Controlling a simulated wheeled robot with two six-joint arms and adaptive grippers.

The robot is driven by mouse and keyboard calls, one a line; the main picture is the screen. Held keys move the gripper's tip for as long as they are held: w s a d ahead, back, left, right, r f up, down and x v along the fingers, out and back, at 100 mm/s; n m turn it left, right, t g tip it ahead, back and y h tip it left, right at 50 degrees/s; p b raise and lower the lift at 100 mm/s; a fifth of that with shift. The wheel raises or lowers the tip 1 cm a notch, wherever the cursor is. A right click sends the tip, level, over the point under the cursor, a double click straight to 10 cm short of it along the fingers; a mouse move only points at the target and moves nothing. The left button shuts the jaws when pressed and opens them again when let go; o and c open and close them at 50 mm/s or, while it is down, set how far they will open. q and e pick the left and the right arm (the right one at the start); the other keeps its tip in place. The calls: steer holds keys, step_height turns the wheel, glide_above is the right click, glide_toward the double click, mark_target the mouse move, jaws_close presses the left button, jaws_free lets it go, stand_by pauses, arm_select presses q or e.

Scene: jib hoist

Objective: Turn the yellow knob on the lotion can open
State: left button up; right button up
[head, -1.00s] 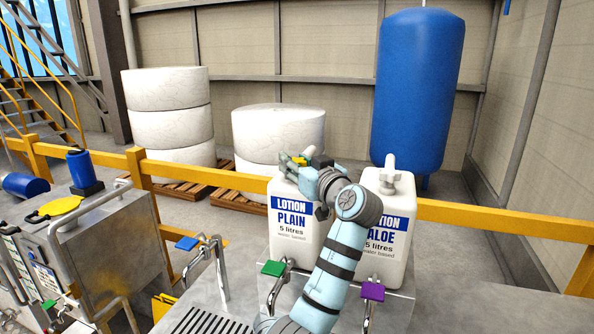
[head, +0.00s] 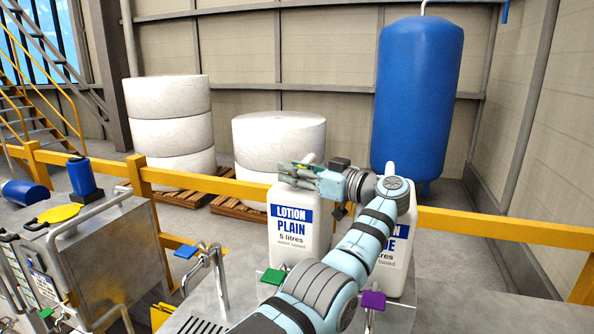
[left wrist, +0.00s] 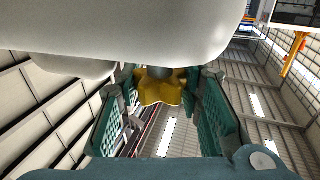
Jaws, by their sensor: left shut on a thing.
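The white PLAIN lotion can (head: 298,235) stands upright behind the taps in the head view. Its star-shaped yellow knob (left wrist: 160,88) shows between the teal fingers in the left wrist view, close to the can's white body (left wrist: 145,35). My left gripper (head: 294,170) is at the can's top and shut on the yellow knob. In the head view, the fingers hide most of the knob. The white ALOE can (head: 400,262) stands to the right, partly behind my left arm. My right gripper is not in view.
Taps with a blue lever (head: 186,251), a green lever (head: 272,277) and a purple lever (head: 373,300) stand in front of the cans. A yellow rail (head: 480,224) runs behind them. A steel machine (head: 95,255) is at left.

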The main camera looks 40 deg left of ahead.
arm_select(q)
steer(key=o, duration=1.2)
steer(key=shift+a+f, duration=0.1)
steer(key=shift+a, duration=0.05)
steer(key=shift+t, duration=0.3)
